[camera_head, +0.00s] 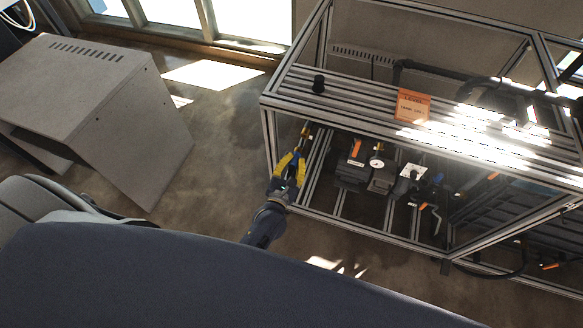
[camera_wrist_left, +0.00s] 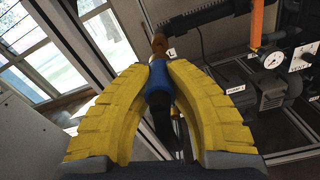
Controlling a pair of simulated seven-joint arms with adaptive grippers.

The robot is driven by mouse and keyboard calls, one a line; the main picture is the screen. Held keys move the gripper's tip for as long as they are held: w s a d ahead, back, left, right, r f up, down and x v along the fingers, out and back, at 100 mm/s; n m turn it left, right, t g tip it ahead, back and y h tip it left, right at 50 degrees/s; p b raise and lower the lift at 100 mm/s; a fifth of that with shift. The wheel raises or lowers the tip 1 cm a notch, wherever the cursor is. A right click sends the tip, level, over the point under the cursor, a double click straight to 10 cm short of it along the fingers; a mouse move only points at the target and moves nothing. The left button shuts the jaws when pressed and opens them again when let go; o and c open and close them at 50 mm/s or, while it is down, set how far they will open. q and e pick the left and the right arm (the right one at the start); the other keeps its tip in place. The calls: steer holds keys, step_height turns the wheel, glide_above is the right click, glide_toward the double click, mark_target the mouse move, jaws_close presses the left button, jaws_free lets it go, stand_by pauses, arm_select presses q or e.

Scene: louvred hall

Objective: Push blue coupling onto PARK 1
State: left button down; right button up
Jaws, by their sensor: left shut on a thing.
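My left gripper (camera_head: 292,160) has yellow fingers and reaches into the left end of the metal frame. In the left wrist view its fingers (camera_wrist_left: 158,72) are shut around the blue coupling (camera_wrist_left: 157,84). A dark hose runs down from the coupling between the fingers. A brass-coloured piece (camera_wrist_left: 159,45) stands at the coupling's far end; it also shows in the head view (camera_head: 305,132). I cannot tell whether the coupling is seated on it or only lined up with it. No label reading PARK 1 is legible. My right gripper is not in view.
The aluminium frame (camera_head: 350,110) has rails above and beside my gripper. Inside, to the right, are a pressure gauge (camera_wrist_left: 273,60), a dark pump-like unit (camera_wrist_left: 255,92) and a white plate (camera_wrist_left: 302,57). A grey cabinet (camera_head: 90,100) stands left, with clear floor between.

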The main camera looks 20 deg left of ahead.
mark_target(299, 149)
arm_select(q)
steer(key=shift+w, duration=1.25)
steer(key=shift+w, duration=0.5)
steer(key=shift+w, duration=1.05)
steer(key=c, duration=1.3)
jaws_free()
steer(key=shift+s, duration=3.5)
